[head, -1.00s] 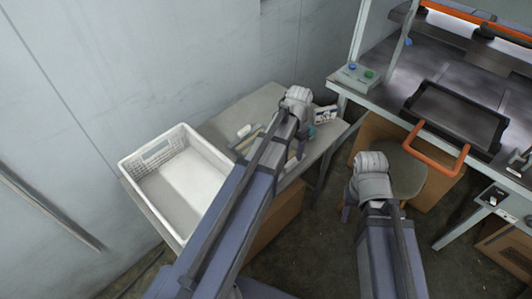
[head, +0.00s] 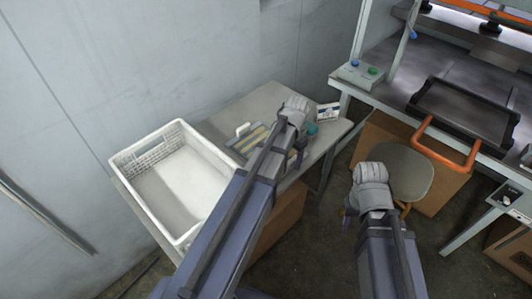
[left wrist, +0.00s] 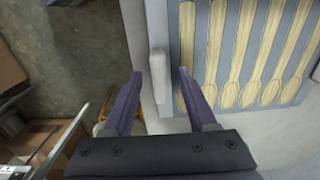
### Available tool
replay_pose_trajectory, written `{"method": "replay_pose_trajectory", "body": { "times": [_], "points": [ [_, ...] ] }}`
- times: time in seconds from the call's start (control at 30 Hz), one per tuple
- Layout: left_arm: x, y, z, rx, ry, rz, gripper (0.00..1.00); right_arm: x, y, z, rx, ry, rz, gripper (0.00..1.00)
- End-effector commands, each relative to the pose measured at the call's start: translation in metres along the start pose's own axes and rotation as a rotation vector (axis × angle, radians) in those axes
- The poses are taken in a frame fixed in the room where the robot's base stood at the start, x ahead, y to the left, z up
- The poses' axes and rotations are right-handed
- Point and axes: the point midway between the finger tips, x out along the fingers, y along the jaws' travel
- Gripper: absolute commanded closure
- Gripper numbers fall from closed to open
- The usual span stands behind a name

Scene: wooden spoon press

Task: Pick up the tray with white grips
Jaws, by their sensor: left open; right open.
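The tray (head: 262,131) is a flat grey board with white grips, lying on the table and partly hidden behind my left arm in the head view. In the left wrist view the tray (left wrist: 203,33) holds a row of several pale wooden spoons. One white grip (left wrist: 158,76) shows there between the fingers of my left gripper (left wrist: 161,72), which is open; I cannot tell whether the fingers are level with it. The far white grip (head: 242,129) shows in the head view. My right gripper (head: 349,203) is open, mostly hidden by its wrist, above the floor by a stool.
A white crate (head: 121,168) stands left of the tray on the grey table (head: 258,95). A round stool (head: 412,172) stands between the tables. A press bench with a black tray (head: 462,108) and orange handle (head: 440,155) is at right.

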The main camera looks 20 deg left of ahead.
Motion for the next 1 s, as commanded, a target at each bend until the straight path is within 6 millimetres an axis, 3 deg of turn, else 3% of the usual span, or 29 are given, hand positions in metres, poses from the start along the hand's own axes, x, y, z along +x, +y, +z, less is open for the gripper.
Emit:
{"method": "replay_pose_trajectory", "body": {
  "times": [0.13,0.63,1.0],
  "points": [
    [-0.0014,0.0002,0.0000,0.000,0.000,0.000,0.44,-0.0014,0.0001,0.0001,0.000,0.000,0.000,0.50],
    [-0.0013,0.0002,0.0000,0.000,0.000,0.000,1.00,-0.0013,0.0001,0.0001,0.000,0.000,0.000,0.50],
    [-0.0013,0.0002,0.0000,0.000,0.000,0.000,1.00,-0.0013,0.0001,0.0001,0.000,0.000,0.000,0.50]
  ]
}}
